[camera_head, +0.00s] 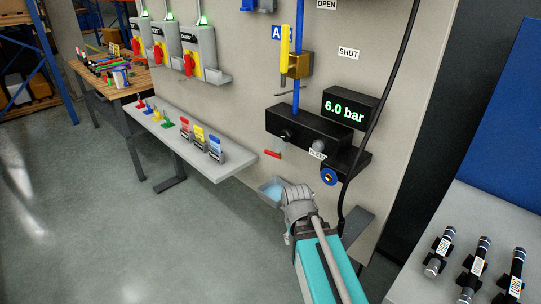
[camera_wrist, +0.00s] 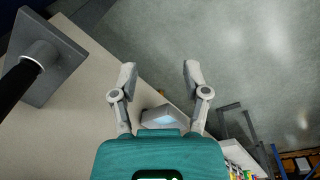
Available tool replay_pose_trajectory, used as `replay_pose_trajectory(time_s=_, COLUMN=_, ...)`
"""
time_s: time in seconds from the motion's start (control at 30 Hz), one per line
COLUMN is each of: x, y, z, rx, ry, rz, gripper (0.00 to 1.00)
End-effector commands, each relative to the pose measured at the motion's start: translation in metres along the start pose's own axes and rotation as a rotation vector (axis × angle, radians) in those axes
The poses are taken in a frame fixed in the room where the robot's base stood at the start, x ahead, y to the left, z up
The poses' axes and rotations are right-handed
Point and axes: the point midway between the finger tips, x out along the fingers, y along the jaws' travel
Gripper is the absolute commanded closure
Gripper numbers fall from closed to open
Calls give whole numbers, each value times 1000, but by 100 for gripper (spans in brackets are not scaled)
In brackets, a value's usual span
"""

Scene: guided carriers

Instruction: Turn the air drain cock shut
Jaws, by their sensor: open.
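A small red lever (camera_head: 272,154), which looks like the drain cock's handle, sits below the left end of the black air unit (camera_head: 300,131). It lies nearly level, tilted slightly down to the right. The cock's body is too small to make out. A small grey tray (camera_head: 272,189) with light blue inside is below it; a similar tray shows in the wrist view (camera_wrist: 163,118). My gripper (camera_head: 299,190) is below and right of the lever, beside the tray and apart from the lever. In the wrist view its two fingers (camera_wrist: 159,72) are spread and empty.
A yellow valve lever (camera_head: 285,60) stands upright above, near OPEN and SHUT labels. The display (camera_head: 350,108) reads 6.0 bar. A black hose (camera_head: 378,110) hangs at the right. A grey shelf (camera_head: 190,142) with locks and tags juts out left. The floor in front is clear.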

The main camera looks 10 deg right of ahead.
Motion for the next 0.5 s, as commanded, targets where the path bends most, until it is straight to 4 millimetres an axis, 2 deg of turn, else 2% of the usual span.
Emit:
replay_pose_trajectory(time_s=0.23, x=22, y=20, z=-47, rx=-45, ry=126, rz=187, gripper=40)
replay_pose_trajectory(time_s=0.5, x=30, y=42, z=-115, rx=-150, ry=322, rz=464, gripper=40)
